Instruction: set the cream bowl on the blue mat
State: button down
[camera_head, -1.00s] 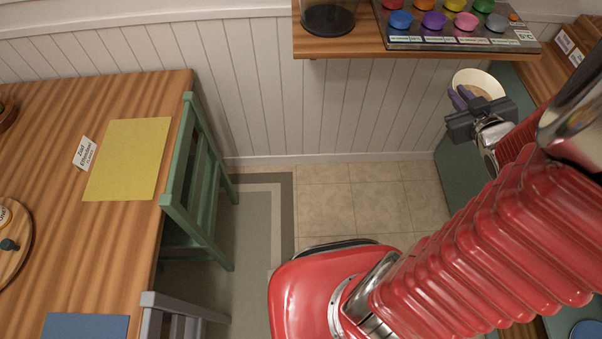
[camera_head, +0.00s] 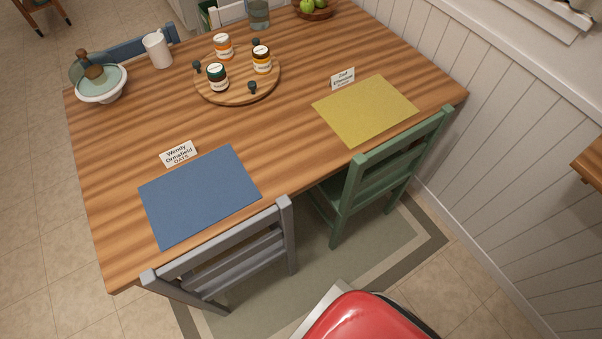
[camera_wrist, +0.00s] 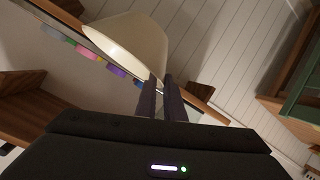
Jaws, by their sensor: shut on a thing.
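The cream bowl (camera_wrist: 138,45) shows in the wrist view, gripped at its edge between the two fingers of my gripper (camera_wrist: 162,92). It is tilted, and its contents cannot be seen. My gripper and the bowl are outside the head view. The blue mat (camera_head: 199,195) lies bare on the wooden table in the head view, near the table's front left edge. A name card (camera_head: 178,153) reading "Wendy" and "OATS" stands just behind it.
A yellow mat (camera_head: 365,110) lies to the right. A grey chair (camera_head: 232,254) and green chair (camera_head: 391,165) line the near edge.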

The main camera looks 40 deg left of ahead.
aim_at(198, 193)
jog(key=z, duration=0.05)
jog(key=k, duration=1)
jog(key=u, duration=0.65)
jog(key=i, duration=0.15)
jog(key=u, duration=2.4)
